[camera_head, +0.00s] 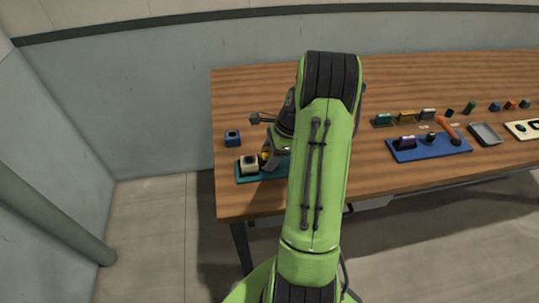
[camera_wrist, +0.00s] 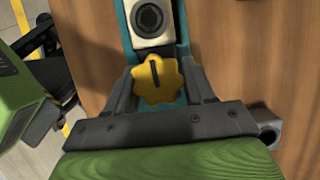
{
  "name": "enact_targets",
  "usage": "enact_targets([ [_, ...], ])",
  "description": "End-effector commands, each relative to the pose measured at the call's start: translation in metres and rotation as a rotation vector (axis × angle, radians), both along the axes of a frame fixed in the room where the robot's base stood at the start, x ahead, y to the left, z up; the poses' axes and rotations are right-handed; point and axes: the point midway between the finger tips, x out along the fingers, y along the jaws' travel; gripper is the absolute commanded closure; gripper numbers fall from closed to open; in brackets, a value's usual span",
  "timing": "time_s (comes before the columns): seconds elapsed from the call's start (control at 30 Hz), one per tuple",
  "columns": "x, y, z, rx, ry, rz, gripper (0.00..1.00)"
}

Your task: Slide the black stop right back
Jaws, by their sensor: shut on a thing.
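My gripper (camera_wrist: 160,84) is low over a teal base (camera_wrist: 182,40), with its dark fingers on both sides of a yellow scalloped knob (camera_wrist: 155,82). It is shut on the knob, or on a part right under it; I cannot tell which. The knob has a black line on its face. A white block (camera_wrist: 151,22) with a black ring stands on the base just beyond the knob. In the head view the white block (camera_head: 249,164) is at the left end of the teal base (camera_head: 248,178), and my arm hides the rest. I cannot make out the black stop for certain.
A blue block (camera_head: 233,138) with a dark hole stands behind the base on the wooden table (camera_head: 226,198). To the right are a blue board (camera_head: 430,151), a grey tray (camera_head: 485,134) and several small coloured blocks. The table's left edge is close to the base.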

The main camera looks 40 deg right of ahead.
Motion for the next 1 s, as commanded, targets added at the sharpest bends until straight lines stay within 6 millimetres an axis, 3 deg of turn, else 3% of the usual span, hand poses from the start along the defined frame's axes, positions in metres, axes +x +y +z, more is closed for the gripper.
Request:
enact_targets([
  [0.13,-0.007,-0.011,0.003,0.000,0.000,-0.003,1.00],
  [0.4,-0.042,-0.063,0.005,-0.001,0.001,-0.005,1.00],
  [0.5,-0.050,-0.074,0.004,-0.001,-0.001,-0.003,1.00],
  [0.87,-0.054,-0.081,0.001,-0.006,0.000,-0.004,1.00],
  [0.9,-0.054,-0.081,0.001,-0.006,0.000,-0.005,0.42],
  [1.0,-0.054,-0.080,0.001,-0.005,0.000,-0.003,0.32],
])
